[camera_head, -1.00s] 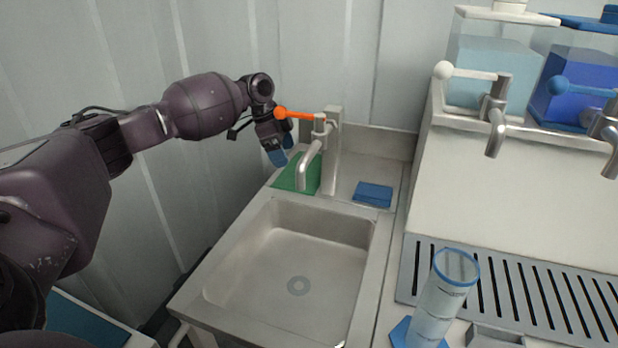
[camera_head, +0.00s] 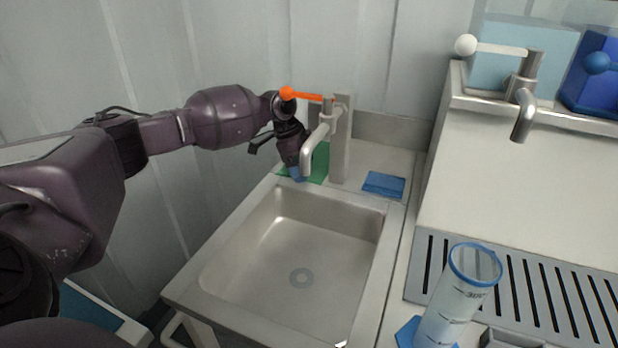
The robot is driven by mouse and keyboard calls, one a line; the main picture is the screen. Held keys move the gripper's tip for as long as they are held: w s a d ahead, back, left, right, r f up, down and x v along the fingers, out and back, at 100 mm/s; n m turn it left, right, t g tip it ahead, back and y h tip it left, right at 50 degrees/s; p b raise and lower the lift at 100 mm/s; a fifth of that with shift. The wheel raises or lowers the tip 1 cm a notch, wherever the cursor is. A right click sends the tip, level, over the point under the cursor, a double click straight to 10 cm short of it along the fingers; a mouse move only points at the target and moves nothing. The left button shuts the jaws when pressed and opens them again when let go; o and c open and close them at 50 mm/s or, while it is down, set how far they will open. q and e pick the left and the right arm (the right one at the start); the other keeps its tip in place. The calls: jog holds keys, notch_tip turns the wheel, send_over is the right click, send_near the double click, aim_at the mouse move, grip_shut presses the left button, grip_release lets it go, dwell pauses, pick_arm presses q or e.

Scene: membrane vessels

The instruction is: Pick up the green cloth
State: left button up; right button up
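The green cloth (camera_head: 318,166) lies flat on the sink's back ledge, to the left of the tap post and partly hidden behind the tap spout and my gripper. My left gripper (camera_head: 297,173) points down at the cloth's left part, with its blue fingertips at or just above it. I cannot tell whether the fingertips touch the cloth or how far apart they are. My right gripper is not in view.
The steel tap (camera_head: 341,140) with an orange-knobbed lever (camera_head: 288,93) stands close beside my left gripper. A blue cloth (camera_head: 384,184) lies right of the tap. The sink basin (camera_head: 290,250) is empty. A clear measuring cylinder (camera_head: 458,295) stands at the front right.

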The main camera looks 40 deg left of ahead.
pick_arm(q)
jog(key=shift+w+d+f, duration=0.1)
jog(key=shift+d+f, duration=0.05)
jog(key=shift+f, duration=0.3)
jog(key=shift+f, duration=0.1)
jog(key=shift+f, duration=0.2)
grip_shut()
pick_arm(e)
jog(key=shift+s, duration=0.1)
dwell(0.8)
